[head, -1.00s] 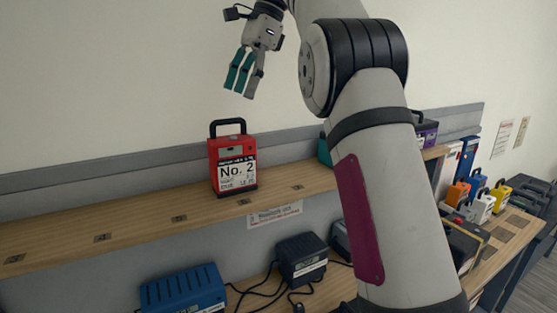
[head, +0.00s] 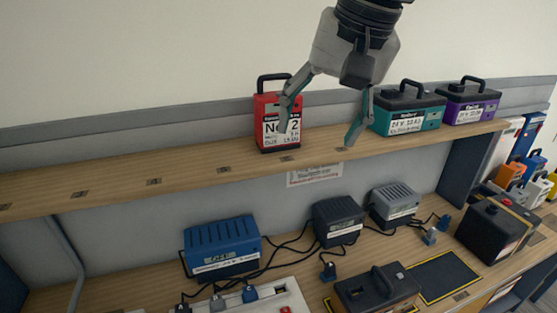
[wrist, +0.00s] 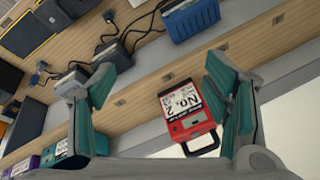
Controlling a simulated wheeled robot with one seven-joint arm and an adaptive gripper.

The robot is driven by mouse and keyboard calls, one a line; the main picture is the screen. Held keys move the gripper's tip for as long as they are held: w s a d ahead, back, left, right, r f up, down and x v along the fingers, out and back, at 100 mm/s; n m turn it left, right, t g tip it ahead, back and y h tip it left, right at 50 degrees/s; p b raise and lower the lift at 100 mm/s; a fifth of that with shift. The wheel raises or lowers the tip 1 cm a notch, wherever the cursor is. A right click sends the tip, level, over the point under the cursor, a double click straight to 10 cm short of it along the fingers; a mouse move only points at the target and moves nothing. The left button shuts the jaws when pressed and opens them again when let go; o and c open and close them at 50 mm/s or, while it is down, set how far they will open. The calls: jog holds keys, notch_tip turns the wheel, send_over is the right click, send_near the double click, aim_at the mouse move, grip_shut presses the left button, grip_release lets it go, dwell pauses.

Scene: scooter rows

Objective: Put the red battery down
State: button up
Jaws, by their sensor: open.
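The red battery (head: 268,133), with a black handle and a "No. 2" label, stands upright on the upper wooden shelf (head: 120,187). My gripper (head: 318,127) is open and empty in front of the shelf, and its left finger covers part of the battery in the head view. In the wrist view the battery (wrist: 187,110) lies between the spread teal fingers, closer to the right one. I see a gap between battery and fingers there.
A teal battery (head: 405,121) and a purple battery (head: 470,107) stand to the right on the same shelf. Blue (head: 222,254) and grey chargers (head: 338,225) with cables sit on the bench below. The shelf left of the red battery is clear.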

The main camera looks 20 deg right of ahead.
jog(key=s+f+n+t+h, duration=0.1)
jog(key=s+f+n, duration=0.4)
jog(key=s+f, duration=0.4)
jog(key=shift+f+n, duration=0.3)
jog(key=shift+f, duration=0.5)
jog(key=shift+d, duration=0.1)
